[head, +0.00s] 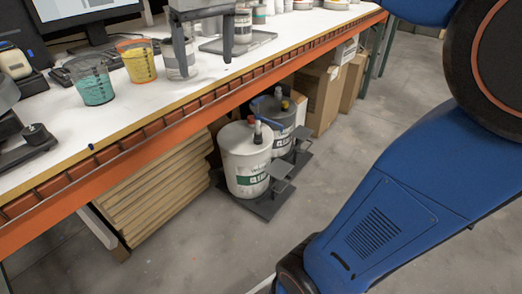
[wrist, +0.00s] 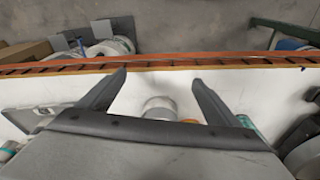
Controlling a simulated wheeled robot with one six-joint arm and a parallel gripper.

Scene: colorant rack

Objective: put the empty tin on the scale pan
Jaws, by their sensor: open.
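A pale grey-white tin (head: 170,65) stands upright on the white bench in the head view, partly hidden behind one finger of my gripper (head: 206,66). In the wrist view the tin (wrist: 159,107) shows between the two spread fingers of my gripper (wrist: 161,77). The fingers are open and hold nothing; I cannot tell whether either touches the tin. A flat grey plate (head: 247,44) lies on the bench just right of the gripper in the head view, and also at the left of the wrist view (wrist: 22,120). It may be the scale pan; I cannot tell for sure.
An orange cup (head: 137,62) and a teal cup (head: 93,82) stand left of the tin. A monitor (head: 75,12) and dark devices (head: 20,132) fill the bench's left end. Several containers line the back. Below are buckets (head: 246,160) and cardboard boxes (head: 318,95). The bench front is mostly clear.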

